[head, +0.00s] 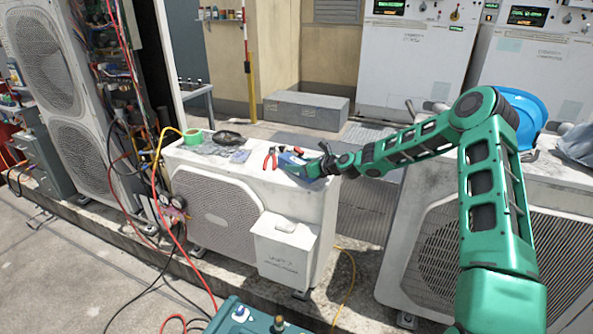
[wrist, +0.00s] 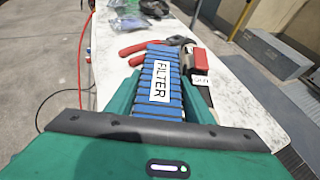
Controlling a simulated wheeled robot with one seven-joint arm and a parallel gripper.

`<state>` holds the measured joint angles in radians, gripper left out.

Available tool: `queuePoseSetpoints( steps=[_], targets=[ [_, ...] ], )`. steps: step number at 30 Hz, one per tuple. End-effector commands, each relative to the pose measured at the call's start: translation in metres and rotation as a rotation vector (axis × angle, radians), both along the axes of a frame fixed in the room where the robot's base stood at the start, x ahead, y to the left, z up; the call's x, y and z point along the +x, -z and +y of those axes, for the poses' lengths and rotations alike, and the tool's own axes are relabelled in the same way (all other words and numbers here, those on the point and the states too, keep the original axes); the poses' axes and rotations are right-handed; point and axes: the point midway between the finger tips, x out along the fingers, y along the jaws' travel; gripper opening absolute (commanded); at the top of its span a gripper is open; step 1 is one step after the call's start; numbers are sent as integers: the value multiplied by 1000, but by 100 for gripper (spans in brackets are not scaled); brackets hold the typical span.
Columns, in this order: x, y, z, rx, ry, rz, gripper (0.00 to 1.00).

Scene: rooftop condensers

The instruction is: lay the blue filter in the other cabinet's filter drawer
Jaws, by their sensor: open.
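In the head view my gripper (head: 325,164) is at the right end of that top. Two white cabinets with green displays, a left one (head: 412,60) and a right one (head: 535,75), stand at the back. No open filter drawer is distinguishable.
Red-handled pliers (head: 268,158) and a dark tool with a red block (wrist: 197,62) lie close to the filter. Green tape (head: 192,136) and plastic bags (head: 222,145) lie farther left. Hoses cross the floor at left.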

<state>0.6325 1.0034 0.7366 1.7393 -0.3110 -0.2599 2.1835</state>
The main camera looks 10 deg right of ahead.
Motion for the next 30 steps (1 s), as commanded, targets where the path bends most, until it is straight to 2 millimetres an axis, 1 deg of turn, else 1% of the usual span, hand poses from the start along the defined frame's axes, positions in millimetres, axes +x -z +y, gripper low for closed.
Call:
queuePoseSetpoints(
  steps=[6, 8, 9, 10, 11, 12, 19, 23, 26, 29, 30],
  targets=[
    [1, 0, 0, 0, 1, 0, 48],
    [1, 0, 0, 0, 1, 0, 33],
    [1, 0, 0, 0, 1, 0, 23],
    [1, 0, 0, 0, 1, 0, 20],
    [0, 0, 0, 0, 1, 0, 20],
    [1, 0, 0, 0, 1, 0, 17],
    [1, -1, 0, -1, 0, 0, 17],
    [1, -8, 0, -1, 0, -2, 17],
    [1, -18, 0, -1, -1, -2, 17],
    [1, -34, 0, -2, -1, -4, 17],
    [1, -42, 0, -2, -1, -4, 17]
  ],
)
